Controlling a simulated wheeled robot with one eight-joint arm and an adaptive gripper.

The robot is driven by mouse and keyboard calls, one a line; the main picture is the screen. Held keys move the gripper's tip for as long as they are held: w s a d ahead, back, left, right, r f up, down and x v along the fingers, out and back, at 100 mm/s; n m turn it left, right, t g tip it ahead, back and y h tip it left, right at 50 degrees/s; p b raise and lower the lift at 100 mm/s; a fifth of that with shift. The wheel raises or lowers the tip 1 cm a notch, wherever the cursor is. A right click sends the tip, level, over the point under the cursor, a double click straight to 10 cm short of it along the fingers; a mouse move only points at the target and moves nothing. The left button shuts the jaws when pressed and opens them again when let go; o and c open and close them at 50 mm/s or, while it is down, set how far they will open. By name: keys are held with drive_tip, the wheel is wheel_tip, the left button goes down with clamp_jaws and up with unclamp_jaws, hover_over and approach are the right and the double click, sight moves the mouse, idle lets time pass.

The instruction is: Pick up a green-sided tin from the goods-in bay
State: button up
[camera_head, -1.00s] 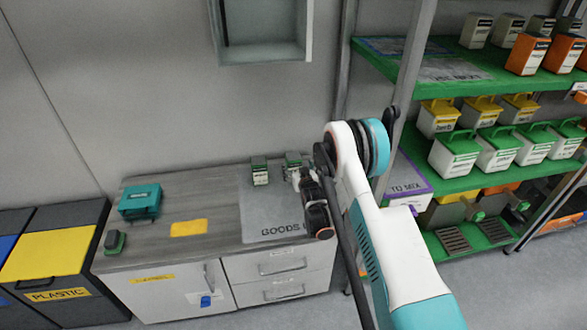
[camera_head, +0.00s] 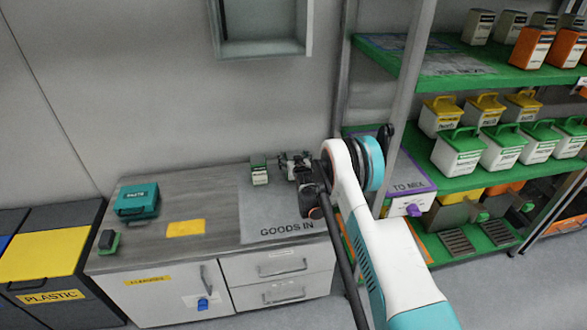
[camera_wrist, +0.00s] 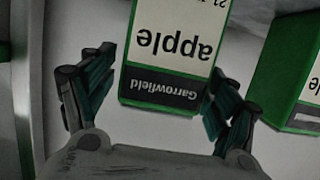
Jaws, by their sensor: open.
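One green-sided tin (camera_wrist: 170,50) with a cream "apple" label and a dark "Garrowfield" band stands between my fingers in the wrist view. My gripper (camera_wrist: 158,78) is open, with one dark green finger on each side of it. The right finger looks very near the tin; contact cannot be told. A second green-sided tin (camera_wrist: 285,75) is at the right of the wrist view. It shows in the head view (camera_head: 259,172) to the left of my gripper (camera_head: 291,166), which largely hides the first tin. Both tins are on the grey goods-in bay (camera_head: 262,215).
The counter (camera_head: 160,245) also holds a teal case (camera_head: 138,200), a yellow label (camera_head: 186,228) and a small dark-and-green item (camera_head: 109,241). A green shelf rack (camera_head: 470,180) with several tubs stands close on the right. A wall box (camera_head: 262,47) hangs above.

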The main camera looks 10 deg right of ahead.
drive_tip(key=c, duration=1.5)
drive_tip(key=shift+c, duration=0.4)
drive_tip(key=shift+r, duration=0.1)
